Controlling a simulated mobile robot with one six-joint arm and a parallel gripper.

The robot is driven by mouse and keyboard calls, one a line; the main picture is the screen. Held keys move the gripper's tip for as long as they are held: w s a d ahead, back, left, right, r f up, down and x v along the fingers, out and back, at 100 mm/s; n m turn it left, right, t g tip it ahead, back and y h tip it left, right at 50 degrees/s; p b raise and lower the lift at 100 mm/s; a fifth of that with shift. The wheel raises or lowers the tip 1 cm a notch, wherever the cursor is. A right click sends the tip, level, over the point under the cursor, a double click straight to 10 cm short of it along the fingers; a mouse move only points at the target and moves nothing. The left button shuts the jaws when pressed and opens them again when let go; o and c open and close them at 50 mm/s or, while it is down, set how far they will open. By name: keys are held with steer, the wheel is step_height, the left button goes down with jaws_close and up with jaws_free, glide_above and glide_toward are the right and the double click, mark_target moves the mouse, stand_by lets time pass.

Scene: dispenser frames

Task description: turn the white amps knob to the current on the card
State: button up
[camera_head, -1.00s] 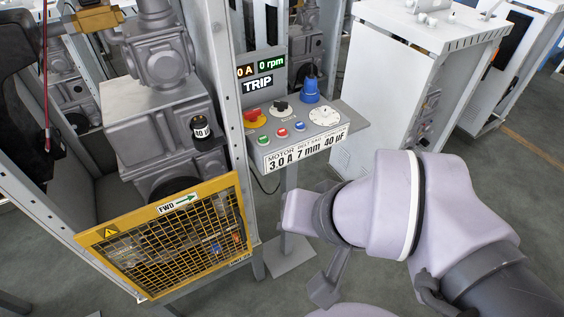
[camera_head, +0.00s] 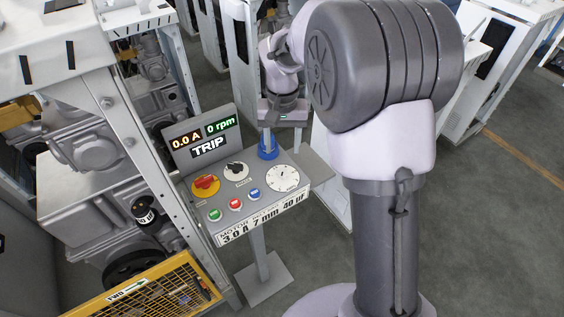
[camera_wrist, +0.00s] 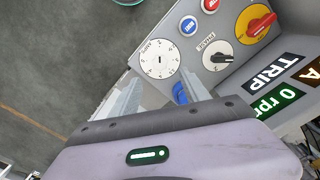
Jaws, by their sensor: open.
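The white amps knob (camera_head: 283,178) is a round numbered dial at the right of the sloped grey control panel. It also shows in the wrist view (camera_wrist: 160,62), with a small dark mark at its middle; I cannot read its setting. The card (camera_head: 262,218) on the panel's front edge reads 3.0 A, 7 mm, 40 µF. My gripper (camera_head: 283,148) is open and empty, pointing down behind and above the knob. In the wrist view its two fingers (camera_wrist: 162,86) stand apart just below the dial, not visibly touching it.
A red knob on yellow (camera_head: 205,185), a black phase knob (camera_head: 236,172) and green, red and blue buttons (camera_head: 235,204) share the panel. The display (camera_head: 206,138) shows 0.0 A, 0 rpm, TRIP. A yellow guard (camera_head: 150,290) is at left.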

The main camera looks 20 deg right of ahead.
mark_target(283, 171)
step_height(283, 171, down, 10)
steer(key=shift+w+d+f+b, duration=0.1)
steer(key=shift+w+f+b, duration=0.05)
steer(key=shift+b, duration=0.9)
steer(key=shift+c, duration=0.4)
jaws_close()
